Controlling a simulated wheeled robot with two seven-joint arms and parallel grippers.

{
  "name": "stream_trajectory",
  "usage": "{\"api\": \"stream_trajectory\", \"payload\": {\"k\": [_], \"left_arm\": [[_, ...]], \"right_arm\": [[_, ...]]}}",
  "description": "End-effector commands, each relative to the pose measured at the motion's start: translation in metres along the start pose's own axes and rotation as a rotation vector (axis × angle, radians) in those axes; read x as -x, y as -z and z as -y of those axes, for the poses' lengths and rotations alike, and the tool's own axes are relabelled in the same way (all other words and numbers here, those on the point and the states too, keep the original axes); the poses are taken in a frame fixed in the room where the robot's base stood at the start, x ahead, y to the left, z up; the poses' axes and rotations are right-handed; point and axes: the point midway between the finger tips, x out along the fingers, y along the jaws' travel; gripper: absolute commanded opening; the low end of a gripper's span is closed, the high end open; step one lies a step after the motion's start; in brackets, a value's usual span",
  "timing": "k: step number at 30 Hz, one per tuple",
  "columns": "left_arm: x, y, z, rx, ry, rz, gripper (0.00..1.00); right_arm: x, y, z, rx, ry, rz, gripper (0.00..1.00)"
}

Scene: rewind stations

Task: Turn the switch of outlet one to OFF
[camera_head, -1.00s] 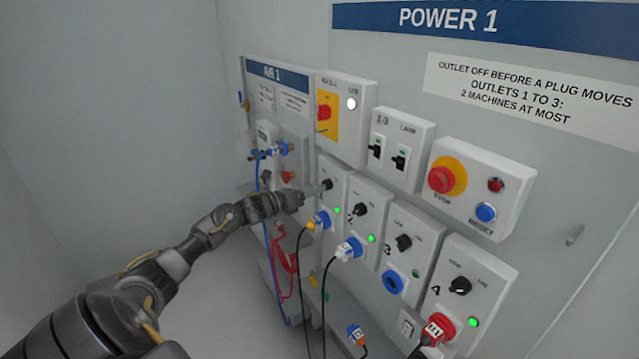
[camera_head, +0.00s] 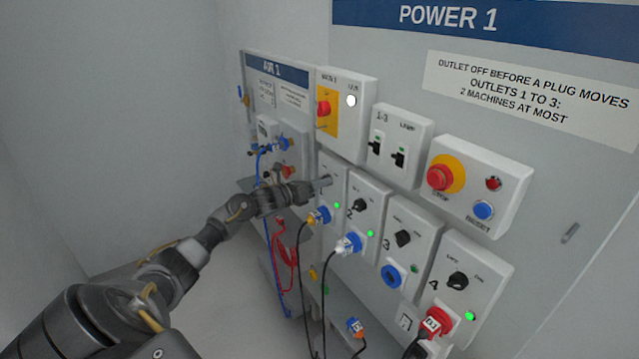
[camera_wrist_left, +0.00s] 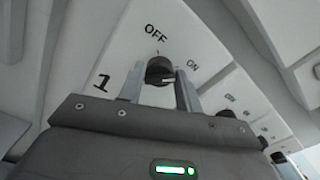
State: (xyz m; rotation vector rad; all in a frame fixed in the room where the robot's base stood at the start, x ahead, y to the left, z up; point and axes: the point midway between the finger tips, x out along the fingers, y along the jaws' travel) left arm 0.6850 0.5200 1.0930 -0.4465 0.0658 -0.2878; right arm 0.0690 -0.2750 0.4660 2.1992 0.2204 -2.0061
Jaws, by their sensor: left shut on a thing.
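The outlet one box (camera_head: 334,167) is at the left end of the outlet row in the head view. Its switch, a black round knob (camera_wrist_left: 159,70), shows in the left wrist view below the OFF mark, with ON to its right. My left gripper (camera_head: 322,184) is at this switch, its fingers (camera_wrist_left: 160,88) on either side of the knob and shut on it. In the head view the fingers hide the knob. I cannot tell its exact setting. The outlet one lamp (camera_head: 337,205) glows green. A blue plug (camera_head: 319,215) sits in outlet one. My right gripper is not in view.
Outlet two (camera_head: 360,205), outlet three (camera_head: 403,238) and outlet four (camera_head: 457,280) stand in a row to the right. The red stop button (camera_head: 440,177) is above them. Cables hang below the plugs.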

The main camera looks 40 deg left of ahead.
Motion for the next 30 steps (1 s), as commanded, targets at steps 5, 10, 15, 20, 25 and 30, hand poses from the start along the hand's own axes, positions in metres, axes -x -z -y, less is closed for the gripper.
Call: {"api": "stream_trajectory", "payload": {"k": [5,10,15,20,25,30], "left_arm": [[0.0,0.0,-0.001,0.013,-0.001,0.0,0.11],[0.0,0.002,-0.001,0.071,-0.001,0.0,0.11],[0.001,0.003,-0.002,0.184,-0.001,-0.001,0.11],[0.0,0.003,-0.002,0.329,-0.001,-0.001,0.11],[0.0,0.002,-0.002,0.49,-0.001,0.0,0.11],[0.0,0.002,-0.002,0.653,-0.002,0.0,0.11]], "right_arm": [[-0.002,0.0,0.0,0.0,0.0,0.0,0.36],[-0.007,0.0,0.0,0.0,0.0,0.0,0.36],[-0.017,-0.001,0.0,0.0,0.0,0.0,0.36],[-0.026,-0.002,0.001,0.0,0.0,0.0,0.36],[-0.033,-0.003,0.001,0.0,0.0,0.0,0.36],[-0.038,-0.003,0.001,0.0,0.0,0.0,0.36]]}}
